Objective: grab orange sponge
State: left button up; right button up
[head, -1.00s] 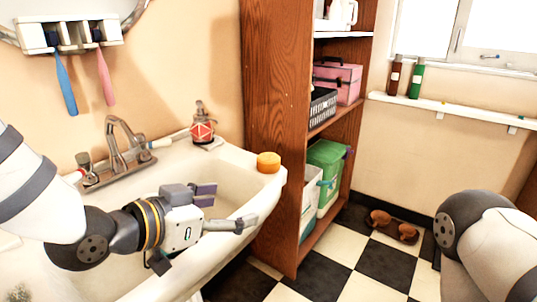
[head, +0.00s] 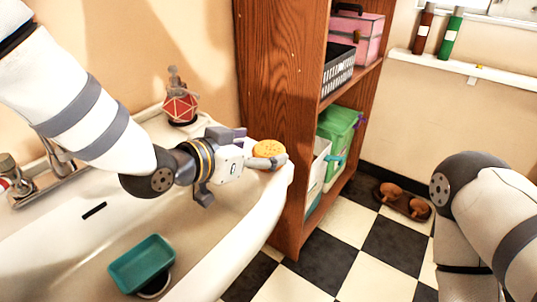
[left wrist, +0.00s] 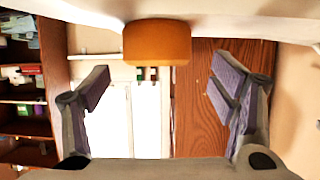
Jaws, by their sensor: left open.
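The orange sponge (head: 268,148) sits on the right end of the basin's rim, next to the wooden shelf. My left gripper (head: 254,147) is open and empty, right beside the sponge, and its fingers point at it. One finger partly covers the sponge's lower edge in the head view. In the left wrist view the sponge (left wrist: 156,42) shows at the top middle, beyond and between the two spread fingers of the gripper (left wrist: 162,84). I cannot tell whether a finger touches it. My right gripper is out of view; only part of that arm shows.
The white basin (head: 225,250) holds a teal tray (head: 141,264). A red soap dispenser (head: 180,105) and a faucet (head: 60,165) stand at its back. The tall wooden shelf (head: 285,90) rises close behind the sponge.

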aim_at(266, 150)
pick_arm(q)
jog(key=shift+w+d+f, duration=0.95)
jog(key=shift+d+f, duration=0.05)
jog(key=shift+d, duration=0.05)
jog(key=shift+w+d, duration=0.15)
jog(key=shift+w, duration=0.1)
jog(key=shift+r, duration=0.1)
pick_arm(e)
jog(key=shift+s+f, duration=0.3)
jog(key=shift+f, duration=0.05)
pick_arm(q)
jog(key=c, duration=0.9)
jog(key=shift+c, duration=0.2)
